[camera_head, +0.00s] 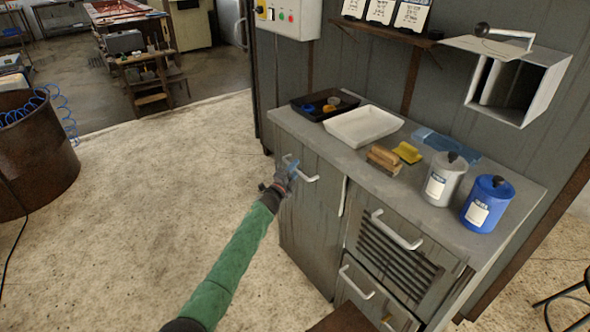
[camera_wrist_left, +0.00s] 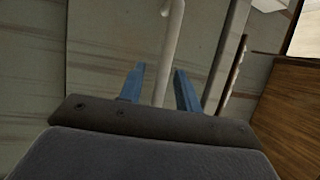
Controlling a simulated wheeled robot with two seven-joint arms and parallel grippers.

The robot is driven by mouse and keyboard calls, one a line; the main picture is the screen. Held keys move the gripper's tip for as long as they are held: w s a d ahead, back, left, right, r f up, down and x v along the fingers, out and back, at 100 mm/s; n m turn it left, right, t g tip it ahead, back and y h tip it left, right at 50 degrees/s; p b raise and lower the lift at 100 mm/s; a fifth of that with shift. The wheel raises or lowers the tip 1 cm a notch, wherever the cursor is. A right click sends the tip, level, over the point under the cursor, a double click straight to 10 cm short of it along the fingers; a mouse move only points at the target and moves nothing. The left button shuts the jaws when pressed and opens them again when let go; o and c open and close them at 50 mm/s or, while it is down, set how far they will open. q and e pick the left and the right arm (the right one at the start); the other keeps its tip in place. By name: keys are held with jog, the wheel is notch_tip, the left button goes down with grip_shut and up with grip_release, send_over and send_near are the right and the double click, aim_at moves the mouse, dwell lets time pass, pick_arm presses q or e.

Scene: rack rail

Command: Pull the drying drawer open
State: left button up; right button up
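The grey cabinet has a slatted front (camera_head: 397,262) with a white bar handle (camera_head: 398,231), which looks like the drying drawer; it appears closed. A plain grey front (camera_head: 312,215) to its left also has a white bar handle (camera_head: 303,170). My left gripper (camera_head: 291,170) is at this left handle, away from the slatted front. In the left wrist view its two blue fingers (camera_wrist_left: 160,88) are apart, with a pale bar (camera_wrist_left: 171,45) running between them and gaps beside it. Whether they touch it is unclear. My right gripper is not in view.
A lower front with a white handle (camera_head: 357,283) sits below the slatted one. The countertop carries a black tray (camera_head: 305,112), a white tray (camera_head: 362,126), a grey canister (camera_head: 443,182) and a blue canister (camera_head: 487,205). A rusty drum (camera_head: 35,160) stands left; the floor between is clear.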

pick_arm(q)
jog(key=shift+w, duration=0.1)
jog(key=shift+d, duration=0.1)
grip_shut()
